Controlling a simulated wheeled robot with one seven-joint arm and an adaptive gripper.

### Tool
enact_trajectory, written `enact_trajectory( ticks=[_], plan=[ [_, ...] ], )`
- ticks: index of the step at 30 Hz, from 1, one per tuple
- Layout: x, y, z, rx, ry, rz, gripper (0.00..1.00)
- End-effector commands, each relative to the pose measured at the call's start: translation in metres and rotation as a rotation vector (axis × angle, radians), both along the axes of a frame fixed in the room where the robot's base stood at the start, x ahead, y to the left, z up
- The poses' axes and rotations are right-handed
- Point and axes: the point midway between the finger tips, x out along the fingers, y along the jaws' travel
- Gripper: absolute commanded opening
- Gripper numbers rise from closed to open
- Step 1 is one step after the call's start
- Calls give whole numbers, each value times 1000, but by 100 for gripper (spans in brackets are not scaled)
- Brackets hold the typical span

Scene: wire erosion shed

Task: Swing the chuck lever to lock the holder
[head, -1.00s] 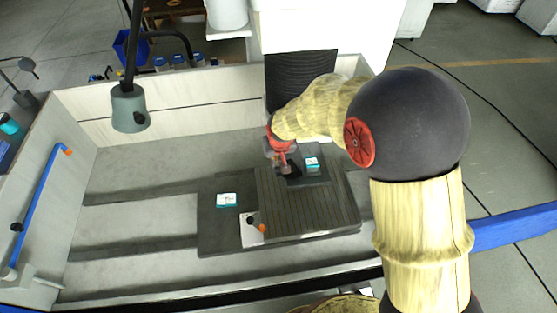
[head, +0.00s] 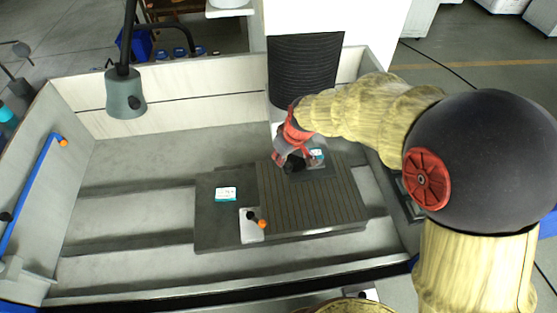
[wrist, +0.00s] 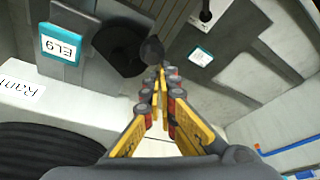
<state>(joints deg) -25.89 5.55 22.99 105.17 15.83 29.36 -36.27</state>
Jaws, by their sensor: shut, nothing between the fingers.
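My gripper (wrist: 160,75) is shut and empty, its yellow fingertips together. In the head view my gripper (head: 287,164) is low over the back of the grooved plate. In the wrist view a dark round body (wrist: 118,52), probably the chuck, lies just beyond the fingertips. A dark rounded knob (wrist: 152,50) at its edge, perhaps the lever's end, is right at the tips; I cannot tell whether they touch. In the head view my gripper hides most of the chuck.
A light plate (head: 248,236) nearer the front carries a small orange-knobbed lever (head: 262,224). A white-teal label (head: 225,194) lies left of the grooved plate (head: 315,205). Tank walls surround the table. A grey lamp head (head: 125,95) hangs at left. The tank floor at left is clear.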

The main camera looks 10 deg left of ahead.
Motion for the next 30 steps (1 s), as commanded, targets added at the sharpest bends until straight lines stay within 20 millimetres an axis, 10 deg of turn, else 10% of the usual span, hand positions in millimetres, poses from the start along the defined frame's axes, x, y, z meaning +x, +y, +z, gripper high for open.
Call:
enact_trajectory(
  ticks=[30],
  plan=[
    [-11,-16,0,-1,-1,88,0]
  ],
)
